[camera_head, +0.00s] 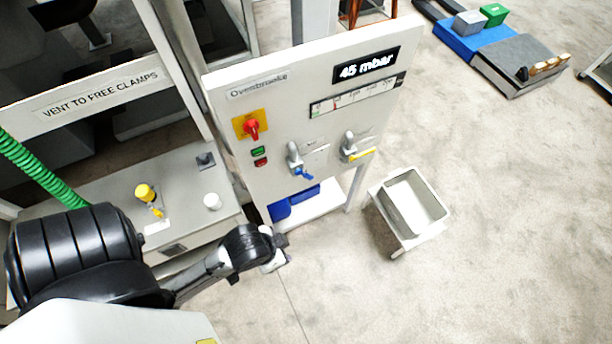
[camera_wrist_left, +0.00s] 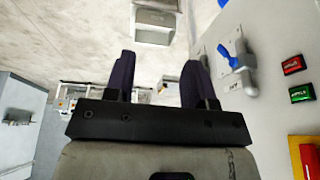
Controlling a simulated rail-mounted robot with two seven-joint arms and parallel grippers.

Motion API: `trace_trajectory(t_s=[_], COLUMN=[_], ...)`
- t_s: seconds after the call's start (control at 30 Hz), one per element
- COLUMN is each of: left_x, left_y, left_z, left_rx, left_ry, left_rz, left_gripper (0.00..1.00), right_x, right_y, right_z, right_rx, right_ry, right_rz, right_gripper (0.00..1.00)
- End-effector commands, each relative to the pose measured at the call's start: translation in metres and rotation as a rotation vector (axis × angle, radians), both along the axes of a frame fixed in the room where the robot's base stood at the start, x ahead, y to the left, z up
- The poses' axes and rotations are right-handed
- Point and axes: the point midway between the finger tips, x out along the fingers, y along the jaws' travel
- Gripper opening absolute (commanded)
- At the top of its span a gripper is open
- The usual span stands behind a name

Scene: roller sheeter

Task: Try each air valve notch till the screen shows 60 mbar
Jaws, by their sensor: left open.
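The control panel (camera_head: 225,95) carries a black screen (camera_head: 366,65) that reads 45 mbar. A valve with a blue handle (camera_head: 303,173) sits at its lower middle, and a valve with a yellow handle (camera_head: 361,155) is to its right. I cannot read their small labels. The blue handle also shows in the left wrist view (camera_wrist_left: 229,55), right of my fingers. My left gripper (camera_head: 278,254) is below and left of the blue valve, apart from the panel; its two dark fingers (camera_wrist_left: 158,82) are open and empty. My right gripper is out of view.
A red knob (camera_head: 251,127) on a yellow plate and green and red buttons (camera_head: 259,156) are on the panel's left. A grey bench (camera_head: 110,190) stands left. A grey bin (camera_head: 416,207) on a stand is right of the panel. The floor in front is clear.

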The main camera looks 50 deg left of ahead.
Motion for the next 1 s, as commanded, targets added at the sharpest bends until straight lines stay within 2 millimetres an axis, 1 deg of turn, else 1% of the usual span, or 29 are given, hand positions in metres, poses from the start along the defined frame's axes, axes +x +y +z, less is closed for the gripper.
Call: trace_trajectory(t_s=[0.03, 0.17, 0.2, 0.37, 0.53, 0.67, 0.7, 0.87, 0.9, 0.97, 1.0], left_x=[0.01, 0.041, 0.051, 0.09, 0.129, 0.16, 0.17, 0.21, 0.219, 0.234, 0.243], left_y=[0.0, -0.003, -0.004, -0.011, -0.018, -0.018, -0.017, -0.005, -0.001, 0.008, 0.016], left_z=[-0.02, -0.047, -0.055, -0.081, -0.115, -0.146, -0.156, -0.196, -0.207, -0.222, -0.234], left_rx=[0.0, -0.012, -0.016, -0.038, -0.055, -0.029, -0.013, 0.097, 0.14, 0.227, 0.307], left_ry=[-0.025, -0.105, -0.132, -0.235, -0.311, -0.356, -0.369, -0.409, -0.415, -0.421, -0.416], left_rz=[0.0, 0.006, 0.008, 0.014, 0.021, 0.047, 0.06, 0.136, 0.158, 0.185, 0.195], left_gripper=[0.5, 0.5, 0.5, 0.5, 0.5, 0.5, 0.5, 0.5, 0.5, 0.5, 0.5], right_x=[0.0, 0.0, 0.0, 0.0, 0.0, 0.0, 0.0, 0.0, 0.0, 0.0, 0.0], right_y=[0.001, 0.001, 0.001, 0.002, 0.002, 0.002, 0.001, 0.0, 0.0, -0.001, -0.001], right_z=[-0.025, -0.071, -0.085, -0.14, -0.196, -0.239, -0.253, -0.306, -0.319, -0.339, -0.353], right_rx=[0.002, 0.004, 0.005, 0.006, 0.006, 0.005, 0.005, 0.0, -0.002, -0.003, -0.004], right_ry=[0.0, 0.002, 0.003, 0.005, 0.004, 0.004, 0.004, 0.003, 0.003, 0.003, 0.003], right_rz=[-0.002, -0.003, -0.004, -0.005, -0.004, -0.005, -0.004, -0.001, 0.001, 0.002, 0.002], right_gripper=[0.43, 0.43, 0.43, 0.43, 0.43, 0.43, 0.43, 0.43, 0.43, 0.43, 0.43])
